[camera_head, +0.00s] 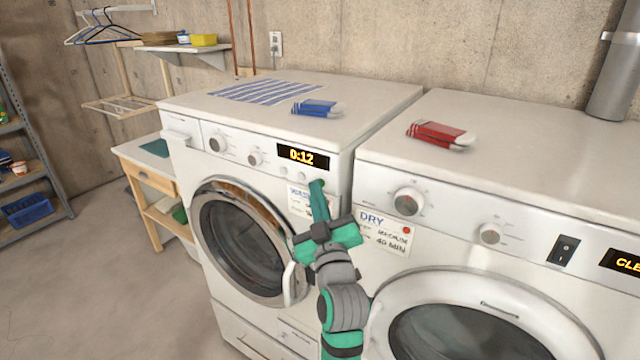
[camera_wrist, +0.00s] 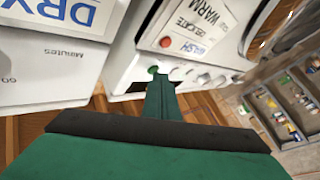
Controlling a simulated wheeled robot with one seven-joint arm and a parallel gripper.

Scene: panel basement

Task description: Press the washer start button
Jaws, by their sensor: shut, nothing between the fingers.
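The washer (camera_head: 365,98) is the left white machine, with a lit display (camera_head: 303,157) reading 0:12 and a round glass door (camera_head: 243,245). My gripper (camera_head: 318,187) is shut and empty, with its fingertips at the right end of the washer's front panel, just below the display. In the wrist view, a small green button (camera_wrist: 152,70) shows on the washer panel right at the tip of my gripper (camera_wrist: 160,82). Whether the tip touches or presses it, I cannot tell. In the head view my fingers mostly hide that spot. A "WASH" label hangs beside the fingers.
The dryer (camera_head: 560,150) stands close on the right, with knobs, a switch (camera_head: 564,250) and a "DRY" card (camera_head: 384,232). Free floor (camera_head: 110,270) is at the left.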

